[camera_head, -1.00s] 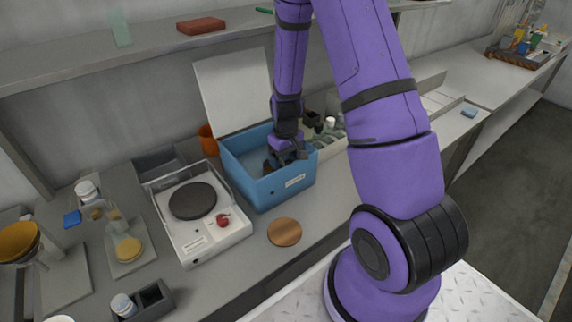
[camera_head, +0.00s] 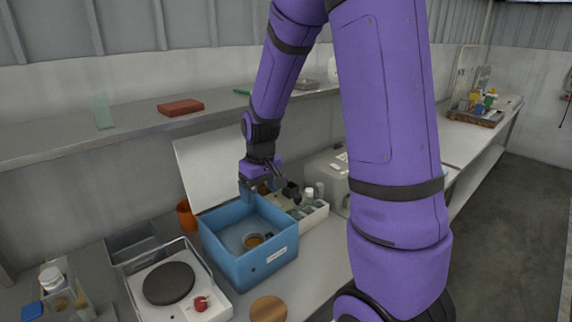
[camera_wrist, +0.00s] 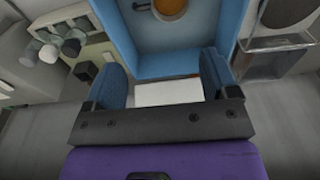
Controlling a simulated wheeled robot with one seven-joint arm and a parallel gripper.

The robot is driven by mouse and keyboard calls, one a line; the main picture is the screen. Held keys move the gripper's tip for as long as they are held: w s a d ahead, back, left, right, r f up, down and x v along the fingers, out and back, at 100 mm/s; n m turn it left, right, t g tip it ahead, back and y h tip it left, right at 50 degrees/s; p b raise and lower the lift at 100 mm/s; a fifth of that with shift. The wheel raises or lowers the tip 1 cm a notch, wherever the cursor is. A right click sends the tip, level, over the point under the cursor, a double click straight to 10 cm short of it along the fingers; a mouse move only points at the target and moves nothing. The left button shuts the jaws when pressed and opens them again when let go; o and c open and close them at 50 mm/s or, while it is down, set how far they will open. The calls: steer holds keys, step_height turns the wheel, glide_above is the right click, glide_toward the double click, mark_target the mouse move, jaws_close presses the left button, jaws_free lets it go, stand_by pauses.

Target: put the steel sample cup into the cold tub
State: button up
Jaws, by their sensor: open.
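The blue cold tub (camera_head: 222,266) stands on the bench with its white lid (camera_head: 215,172) raised at the back. A round cup with a brownish inside (camera_head: 253,241), which looks like the steel sample cup, sits on the tub floor, apart from my gripper. In the wrist view the cup (camera_wrist: 170,8) is at the top edge, partly cut off, inside the tub (camera_wrist: 150,66). My gripper (camera_head: 262,186) is above the tub's back right side, open and empty. Its two blue fingers (camera_wrist: 168,88) are spread in the wrist view.
A white box with several bottles (camera_head: 308,212) stands right of the tub. A hot plate (camera_head: 168,284) stands at its left, an orange cup (camera_head: 186,215) behind left. A wooden disc (camera_head: 268,309) lies in front. A shelf (camera_head: 60,140) runs along the wall.

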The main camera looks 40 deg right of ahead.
steer(key=s+a+r+t, duration=0.1)
steer(key=s+a+r, duration=0.2)
steer(key=s+r, duration=0.3)
steer(key=s+a+r+t, duration=0.1)
steer(key=s+a+r, duration=0.2)
steer(key=r, duration=0.5)
steer(key=s+a+r+t, duration=0.2)
steer(key=s+r, duration=0.4)
steer(key=s, duration=0.6)
steer(key=shift+s+a, duration=0.2)
steer(key=shift+a, duration=0.2)
